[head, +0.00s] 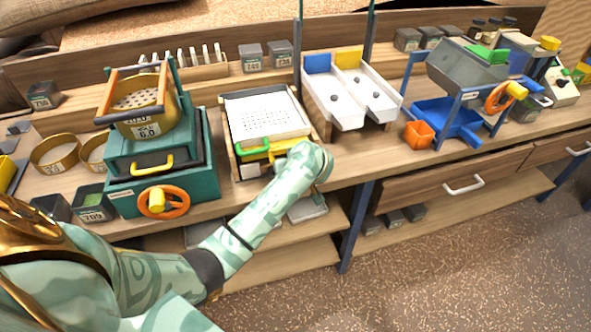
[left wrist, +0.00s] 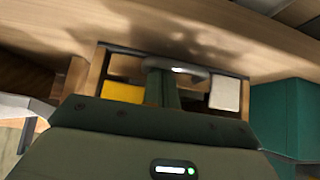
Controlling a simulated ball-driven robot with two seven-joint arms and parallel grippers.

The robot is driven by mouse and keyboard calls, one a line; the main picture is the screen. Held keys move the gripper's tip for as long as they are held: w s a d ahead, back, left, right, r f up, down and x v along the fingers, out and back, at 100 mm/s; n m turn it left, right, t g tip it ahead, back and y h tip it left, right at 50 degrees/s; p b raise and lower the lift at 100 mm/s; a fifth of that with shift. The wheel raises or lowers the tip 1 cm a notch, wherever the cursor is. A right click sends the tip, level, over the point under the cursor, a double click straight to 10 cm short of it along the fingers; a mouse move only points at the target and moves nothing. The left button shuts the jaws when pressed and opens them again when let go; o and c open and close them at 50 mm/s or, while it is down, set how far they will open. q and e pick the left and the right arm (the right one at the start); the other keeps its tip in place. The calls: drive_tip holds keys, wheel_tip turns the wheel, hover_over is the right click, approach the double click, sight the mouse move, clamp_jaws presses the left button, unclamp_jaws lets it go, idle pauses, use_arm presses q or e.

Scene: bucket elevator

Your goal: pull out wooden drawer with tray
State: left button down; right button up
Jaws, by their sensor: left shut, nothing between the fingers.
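The wooden drawer unit (head: 233,168) stands on the bench, with a white perforated tray (head: 265,115) in its top. A green handle (head: 252,149) and a yellow handle (head: 285,147) show on its front. My left arm reaches across to its right front corner and hides part of the front; the fingers are hidden in the head view. In the left wrist view my left gripper (left wrist: 162,88) is shut and empty, its fingertips at a grey handle (left wrist: 185,69) on a wooden frame. Whether they touch it I cannot tell. My right gripper is out of view.
A teal machine (head: 190,190) with an orange handwheel stands close on the left. A white two-channel chute (head: 340,105) stands on the right. The floor in front is clear.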

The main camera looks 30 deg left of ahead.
use_arm(q)
drive_tip(key=shift+a, duration=0.1)
idle(0.3)
